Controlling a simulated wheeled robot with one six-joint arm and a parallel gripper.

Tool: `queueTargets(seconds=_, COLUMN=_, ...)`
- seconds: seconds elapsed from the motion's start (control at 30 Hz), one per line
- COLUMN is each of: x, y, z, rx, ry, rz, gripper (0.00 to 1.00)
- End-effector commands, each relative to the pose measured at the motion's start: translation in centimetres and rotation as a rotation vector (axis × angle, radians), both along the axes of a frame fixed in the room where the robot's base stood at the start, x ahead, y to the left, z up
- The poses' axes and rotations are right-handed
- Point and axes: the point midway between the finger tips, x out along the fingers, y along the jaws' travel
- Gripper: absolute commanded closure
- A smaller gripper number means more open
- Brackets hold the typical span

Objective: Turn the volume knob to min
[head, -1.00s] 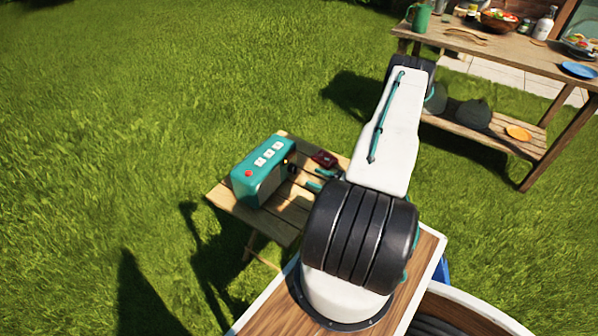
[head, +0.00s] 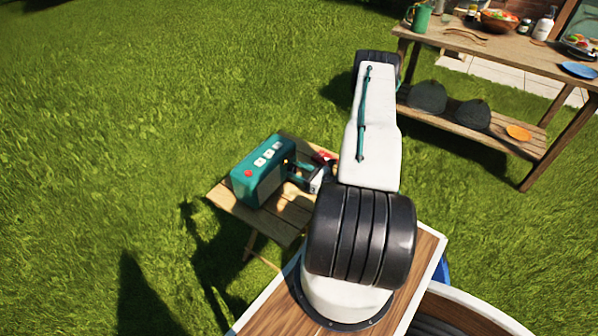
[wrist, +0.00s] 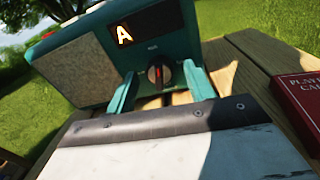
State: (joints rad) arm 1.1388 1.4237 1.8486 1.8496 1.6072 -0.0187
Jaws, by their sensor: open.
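A teal radio (head: 262,172) stands on a small wooden table, with a red button and several white buttons on top. In the wrist view its side panel shows a lit letter A (wrist: 123,34) and a dark round volume knob (wrist: 159,77) with a red mark, which looks roughly upright in the picture. Small lettering near the knob is too small to read surely. My gripper (wrist: 160,71) is open, with one teal finger to each side of the knob in the picture; contact is not visible. In the head view my gripper (head: 303,175) is close to the radio's right side, partly hidden.
A red playing card box (wrist: 300,98) lies on the small slatted table (head: 236,208), right of the gripper. A larger wooden table (head: 455,40) with dishes and bottles stands at the back right. Open grass lies left.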

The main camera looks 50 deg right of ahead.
Motion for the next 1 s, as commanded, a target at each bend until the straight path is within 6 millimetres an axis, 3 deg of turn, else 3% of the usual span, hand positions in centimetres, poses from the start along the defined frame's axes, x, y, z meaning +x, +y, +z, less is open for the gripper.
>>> queueTargets(seconds=0.07, x=-0.01, y=-0.01, z=0.0, rx=0.0, ry=0.0, rz=0.0, gripper=0.5)
queueTargets(seconds=0.2, x=-0.02, y=0.0, z=0.0, rx=0.0, ry=0.0, rz=0.0, gripper=0.89)
queueTargets(seconds=0.23, x=-0.02, y=0.0, z=0.0, rx=0.0, ry=0.0, rz=0.0, gripper=0.92)
queueTargets(seconds=0.43, x=-0.02, y=0.0, z=0.01, rx=-0.043, ry=-0.004, rz=0.0, gripper=0.92)
queueTargets(seconds=0.73, x=-0.04, y=0.04, z=0.04, rx=-0.282, ry=-0.024, rz=0.0, gripper=0.92)
queueTargets(seconds=1.0, x=-0.04, y=0.05, z=0.03, rx=-0.302, ry=-0.025, rz=0.0, gripper=0.92)
